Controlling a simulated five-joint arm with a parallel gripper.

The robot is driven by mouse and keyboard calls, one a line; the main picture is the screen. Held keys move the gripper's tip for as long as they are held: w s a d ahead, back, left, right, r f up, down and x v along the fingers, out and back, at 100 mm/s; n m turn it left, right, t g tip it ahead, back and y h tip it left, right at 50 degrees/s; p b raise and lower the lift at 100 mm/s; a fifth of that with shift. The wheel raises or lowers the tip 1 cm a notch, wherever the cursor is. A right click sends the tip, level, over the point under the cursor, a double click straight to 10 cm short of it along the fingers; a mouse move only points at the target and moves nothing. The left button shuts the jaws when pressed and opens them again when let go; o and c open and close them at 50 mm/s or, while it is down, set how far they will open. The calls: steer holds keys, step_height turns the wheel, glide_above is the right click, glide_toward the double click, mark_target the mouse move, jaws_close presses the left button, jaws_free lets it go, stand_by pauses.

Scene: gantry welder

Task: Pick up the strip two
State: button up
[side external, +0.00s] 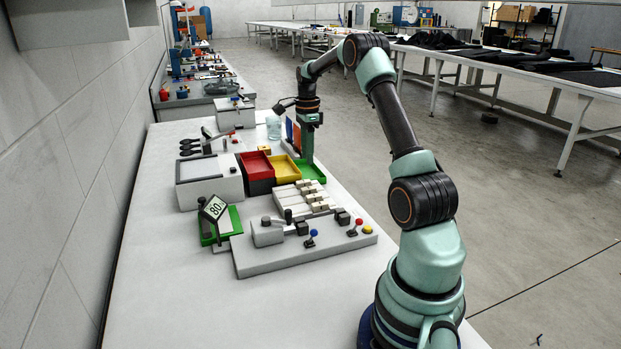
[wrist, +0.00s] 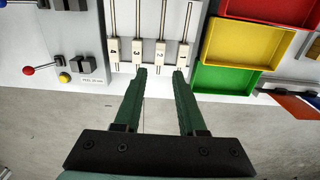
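Several cream strip sliders stand side by side in the white fixture, each with a small number label. Strip two (wrist: 160,51) is second from the right in the wrist view, beside strip one (wrist: 181,55) and strip three (wrist: 137,53). In the side view the strips (side external: 309,194) are small and their numbers cannot be read. My gripper (wrist: 160,73) is open and empty. In the wrist view its green fingertips lie just below the strip ends, one on each side of strip two's line. Height above the strips is hard to tell. My gripper (side external: 307,148) points down beside the bins in the side view.
Red (side external: 257,164), yellow (side external: 284,166) and green (side external: 309,172) bins stand close to the strips. A grey panel with joystick levers (side external: 310,238) sits in front of them. The bench's front left is clear.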

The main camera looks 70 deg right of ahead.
mark_target(307, 188)
step_height(307, 188, down, 11)
steer(key=shift+r, duration=0.1)
jaws_close()
stand_by(0.4)
